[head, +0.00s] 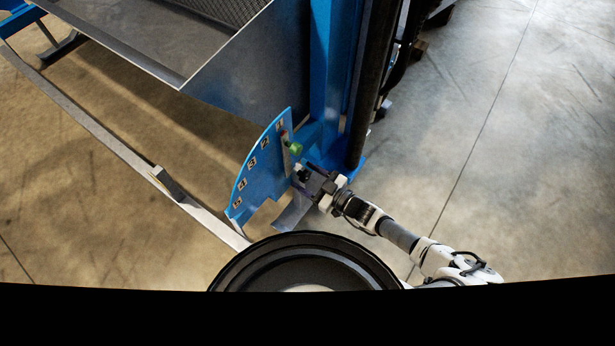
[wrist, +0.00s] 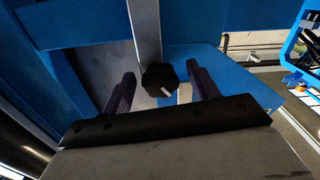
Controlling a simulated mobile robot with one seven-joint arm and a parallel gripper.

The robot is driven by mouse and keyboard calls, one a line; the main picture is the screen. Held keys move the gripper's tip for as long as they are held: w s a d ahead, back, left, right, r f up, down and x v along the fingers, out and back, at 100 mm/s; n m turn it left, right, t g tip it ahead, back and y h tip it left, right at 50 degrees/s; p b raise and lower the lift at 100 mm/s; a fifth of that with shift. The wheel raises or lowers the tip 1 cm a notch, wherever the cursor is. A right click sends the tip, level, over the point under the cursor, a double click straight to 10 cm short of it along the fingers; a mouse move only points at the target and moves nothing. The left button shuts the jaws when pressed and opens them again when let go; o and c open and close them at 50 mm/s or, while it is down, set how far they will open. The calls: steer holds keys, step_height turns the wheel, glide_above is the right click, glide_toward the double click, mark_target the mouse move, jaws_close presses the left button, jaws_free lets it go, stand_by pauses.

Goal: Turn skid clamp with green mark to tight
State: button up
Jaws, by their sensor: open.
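A black lobed clamp knob (wrist: 159,79) with a white pointer line shows in the wrist view, at the lower end of a grey metal bar (wrist: 145,30). My gripper (wrist: 162,88) is open, with one finger on each side of the knob and a visible gap on both sides. In the head view my gripper (head: 308,177) is at the lower end of the bar, beside the blue numbered plate (head: 262,172). A green mark (head: 295,148) shows higher on that bar. The knob is mostly hidden by my gripper there. The white line slants down to the right in the wrist view.
A blue upright post (head: 325,70) and a dark column stand just behind the plate. A grey metal hopper (head: 240,70) is at upper left. Concrete floor is clear at right.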

steer(key=c, duration=1)
